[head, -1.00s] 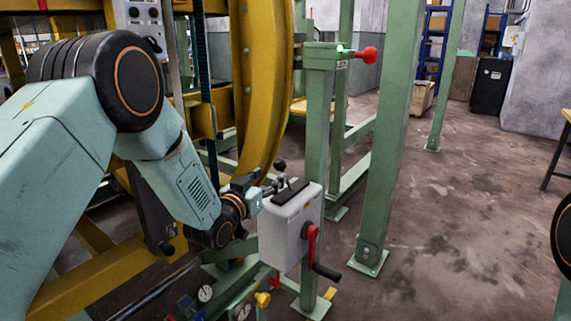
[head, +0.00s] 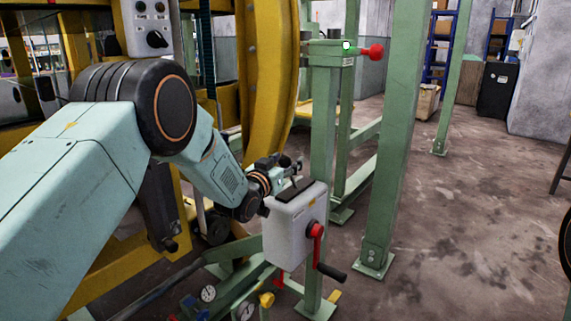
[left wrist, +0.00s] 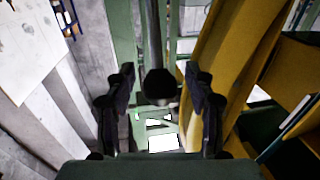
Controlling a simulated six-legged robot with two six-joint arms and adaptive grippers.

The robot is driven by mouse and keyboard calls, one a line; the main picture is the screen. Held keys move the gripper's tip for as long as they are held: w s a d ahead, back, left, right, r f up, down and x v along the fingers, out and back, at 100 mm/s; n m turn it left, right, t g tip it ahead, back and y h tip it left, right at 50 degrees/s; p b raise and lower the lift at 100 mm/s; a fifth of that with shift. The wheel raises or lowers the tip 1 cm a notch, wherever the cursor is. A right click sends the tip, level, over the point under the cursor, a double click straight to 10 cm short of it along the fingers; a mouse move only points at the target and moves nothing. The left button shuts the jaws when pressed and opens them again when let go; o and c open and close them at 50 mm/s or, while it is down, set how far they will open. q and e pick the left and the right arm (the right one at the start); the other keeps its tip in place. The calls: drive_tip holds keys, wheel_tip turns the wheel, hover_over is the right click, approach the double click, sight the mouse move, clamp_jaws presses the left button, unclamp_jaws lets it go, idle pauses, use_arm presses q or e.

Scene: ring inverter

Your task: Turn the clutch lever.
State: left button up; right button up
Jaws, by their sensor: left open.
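My left gripper (head: 288,166) is just behind the top of a white box (head: 290,228), beside a green post. In the left wrist view my left gripper (left wrist: 160,108) is open, its two dark fingers apart. A dark rod with a rounded end (left wrist: 160,87) shows between the fingers; I cannot tell whether they touch it. I cannot tell which of these parts is the clutch lever. My right gripper is not in view.
A red knob (head: 375,52) sticks out of the green post's top (head: 330,56), beside a small green light. A yellow curved ring (head: 268,75) stands close behind my left arm. Gauges (head: 208,293) sit low in front. The floor (head: 455,230) at right is clear.

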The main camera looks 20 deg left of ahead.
use_arm(q)
clamp_jaws()
idle(0.5)
